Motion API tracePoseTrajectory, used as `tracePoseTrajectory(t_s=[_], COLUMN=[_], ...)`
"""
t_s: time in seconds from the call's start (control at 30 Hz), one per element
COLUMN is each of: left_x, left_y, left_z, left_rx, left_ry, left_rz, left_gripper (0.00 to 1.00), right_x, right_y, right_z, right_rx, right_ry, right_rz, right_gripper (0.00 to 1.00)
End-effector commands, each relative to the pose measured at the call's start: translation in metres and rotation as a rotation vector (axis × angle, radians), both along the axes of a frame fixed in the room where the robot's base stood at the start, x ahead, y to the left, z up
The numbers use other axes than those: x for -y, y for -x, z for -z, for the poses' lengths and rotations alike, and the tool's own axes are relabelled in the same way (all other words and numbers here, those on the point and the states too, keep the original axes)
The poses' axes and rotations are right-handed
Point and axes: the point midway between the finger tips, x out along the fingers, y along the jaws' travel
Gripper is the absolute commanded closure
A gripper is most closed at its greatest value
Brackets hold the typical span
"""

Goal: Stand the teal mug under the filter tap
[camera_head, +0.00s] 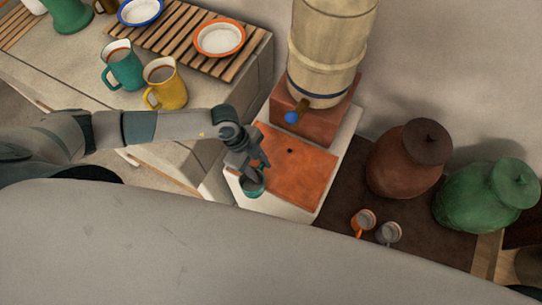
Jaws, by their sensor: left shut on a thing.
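My left gripper (258,168) is shut on the small teal mug (252,189), gripping it near its rim. The gripper covers part of the mug. The mug is at the front left edge of the terracotta slab (311,172); I cannot tell whether it touches down. The filter is a pale wooden-looking barrel (328,45) on a red-brown block. Its tap (293,117) has a blue end and juts out over the back of the slab, up and to the right of the mug. My right gripper is not in view.
A teal jug (122,72) and a yellow jug (168,92) stand on the left counter, near a slatted rack with bowls. Right of the slab are a brown jar (405,160), a green jar (485,197) and two small cups. The slab's middle is bare.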

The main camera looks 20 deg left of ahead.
Motion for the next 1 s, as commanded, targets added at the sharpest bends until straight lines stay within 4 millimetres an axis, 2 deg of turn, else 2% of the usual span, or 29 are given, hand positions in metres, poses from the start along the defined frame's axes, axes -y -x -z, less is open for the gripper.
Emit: tracePoseTrajectory(t_s=[0.03, 0.2, 0.4, 0.63, 1.0], left_x=[-0.005, -0.019, -0.029, -0.034, -0.034], left_y=[0.015, 0.053, 0.082, 0.096, 0.098], left_z=[0.003, 0.003, 0.002, 0.000, 0.000], left_rx=[-0.003, -0.002, -0.002, 0.000, 0.001], left_ry=[0.000, 0.002, 0.001, 0.001, 0.001], left_rz=[0.000, 0.001, 0.000, 0.000, 0.000], left_gripper=[0.99, 0.99, 0.99, 0.99, 0.99], right_x=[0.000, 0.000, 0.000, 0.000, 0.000], right_y=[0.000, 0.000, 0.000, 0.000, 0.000], right_z=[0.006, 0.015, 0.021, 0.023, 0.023], right_rx=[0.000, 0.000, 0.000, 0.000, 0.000], right_ry=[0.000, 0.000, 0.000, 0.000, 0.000], right_rz=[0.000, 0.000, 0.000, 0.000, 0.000], right_gripper=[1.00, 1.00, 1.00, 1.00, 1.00])
